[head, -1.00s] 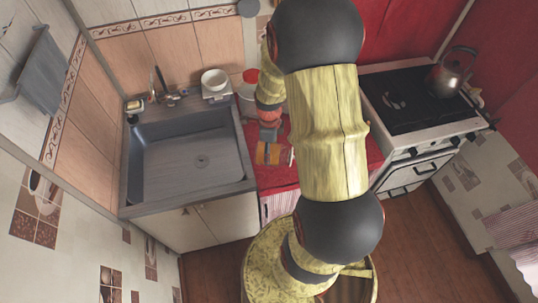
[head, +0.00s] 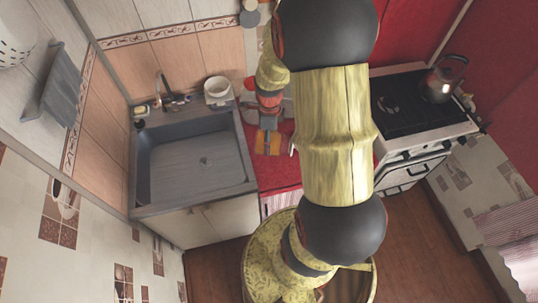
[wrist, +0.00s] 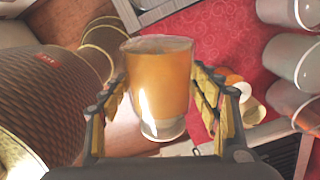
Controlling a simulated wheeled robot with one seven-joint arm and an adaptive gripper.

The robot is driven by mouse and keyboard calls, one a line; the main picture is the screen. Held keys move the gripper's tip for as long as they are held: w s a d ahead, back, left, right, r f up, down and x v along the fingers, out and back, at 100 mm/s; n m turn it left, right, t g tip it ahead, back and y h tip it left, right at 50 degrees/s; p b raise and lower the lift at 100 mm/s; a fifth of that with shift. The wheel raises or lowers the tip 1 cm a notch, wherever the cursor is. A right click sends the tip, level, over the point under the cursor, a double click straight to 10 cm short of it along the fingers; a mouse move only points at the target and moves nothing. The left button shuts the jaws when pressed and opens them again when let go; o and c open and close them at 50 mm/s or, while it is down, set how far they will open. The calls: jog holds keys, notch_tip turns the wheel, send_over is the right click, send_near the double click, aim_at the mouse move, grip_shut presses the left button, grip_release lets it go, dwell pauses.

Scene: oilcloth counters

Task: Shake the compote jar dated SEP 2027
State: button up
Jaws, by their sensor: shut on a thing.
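The compote jar (wrist: 160,85) is clear glass with orange contents and a paler base. It sits between the yellow-padded fingers of my gripper (wrist: 160,78) in the wrist view, and the fingers are shut on it from both sides. No date can be read on the side that shows. In the head view my gripper (head: 268,138) is small, over the red counter just right of the sink, and the jar cannot be made out clearly there.
A red oilcloth counter (head: 281,176) lies between the grey sink (head: 195,160) and the stove (head: 415,115) with a kettle (head: 440,82). In the wrist view several pale containers (wrist: 297,62) stand at the right, with small round items (wrist: 250,110) near them.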

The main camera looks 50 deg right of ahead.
jog(key=shift+f, duration=0.2)
notch_tip(320, 180, down, 11)
jog(key=b, duration=0.7)
jog(key=shift+r, duration=0.15)
jog(key=shift+r, duration=0.1)
notch_tip(320, 180, up, 11)
jog(key=p, duration=0.7)
jog(key=shift+f, duration=0.2)
notch_tip(320, 180, down, 11)
jog(key=b, duration=0.7)
jog(key=shift+r, duration=0.15)
